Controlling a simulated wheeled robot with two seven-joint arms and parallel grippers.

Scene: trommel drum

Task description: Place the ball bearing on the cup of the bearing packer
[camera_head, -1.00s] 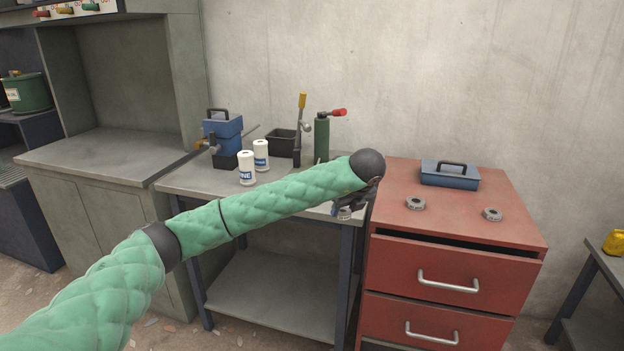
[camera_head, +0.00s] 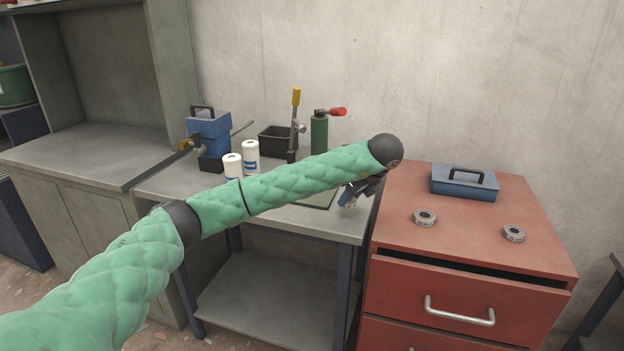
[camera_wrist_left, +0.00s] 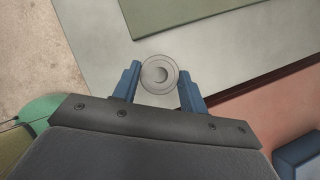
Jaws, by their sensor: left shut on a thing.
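My left gripper (camera_head: 349,196) hangs over the right end of the grey workbench, partly hidden behind my arm. In the left wrist view its blue fingers (camera_wrist_left: 158,88) are shut on a round, pale ball bearing (camera_wrist_left: 158,73), held flat between the tips with grey bench top below. A green cylinder with a red handle (camera_head: 319,134) stands at the back of the bench. I cannot tell for sure which item is the bearing packer, and no cup shows clearly.
The workbench (camera_head: 285,220) also carries a blue device (camera_head: 208,135), white canisters (camera_head: 250,157), a black bin (camera_head: 275,141) and a yellow-tipped lever (camera_head: 296,98). The red cabinet (camera_head: 480,265) stands close on the right with a blue toolbox (camera_head: 464,184) on top.

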